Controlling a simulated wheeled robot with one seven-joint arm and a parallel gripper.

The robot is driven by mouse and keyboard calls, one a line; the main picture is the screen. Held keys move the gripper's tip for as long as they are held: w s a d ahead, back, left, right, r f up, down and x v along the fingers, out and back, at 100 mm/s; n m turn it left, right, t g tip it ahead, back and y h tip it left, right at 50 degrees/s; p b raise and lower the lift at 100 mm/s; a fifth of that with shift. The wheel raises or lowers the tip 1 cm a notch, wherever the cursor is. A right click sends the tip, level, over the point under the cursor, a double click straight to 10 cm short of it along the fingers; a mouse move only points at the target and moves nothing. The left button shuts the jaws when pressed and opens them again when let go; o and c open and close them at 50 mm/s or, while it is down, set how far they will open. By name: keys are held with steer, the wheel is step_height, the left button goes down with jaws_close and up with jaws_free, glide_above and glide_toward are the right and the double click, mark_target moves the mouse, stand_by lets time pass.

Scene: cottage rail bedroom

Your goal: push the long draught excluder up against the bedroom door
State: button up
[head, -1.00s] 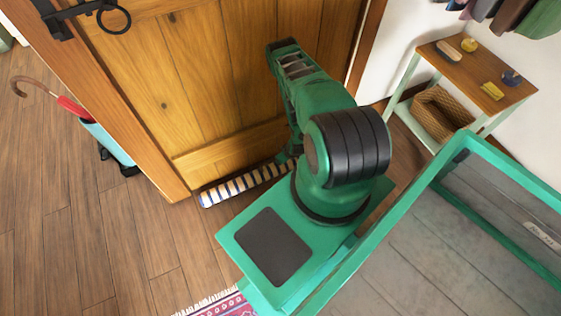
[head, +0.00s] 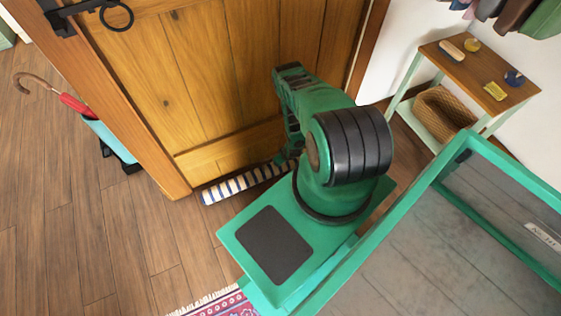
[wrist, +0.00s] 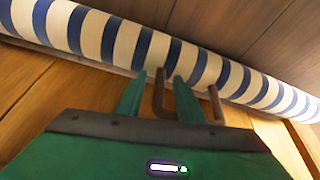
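The long draught excluder (head: 235,186), a roll with blue and white stripes, lies on the floor along the foot of the wooden bedroom door (head: 200,85). Its right part is hidden behind my arm in the head view. In the wrist view the excluder (wrist: 150,48) runs slantwise across the top, with door planks (wrist: 25,85) below it. I cannot tell whether it touches the door along its whole length. My gripper (wrist: 160,78) has its two green fingers apart, with their tips close to the excluder's side; contact is unclear. Nothing is gripped between them.
A red umbrella (head: 75,105) in a teal stand (head: 110,142) is left of the door. A small shelf table (head: 465,75) with a basket (head: 445,110) stands at right. A fringed rug (head: 225,303) lies at the bottom.

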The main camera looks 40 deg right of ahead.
jaws_close()
stand_by(1.3)
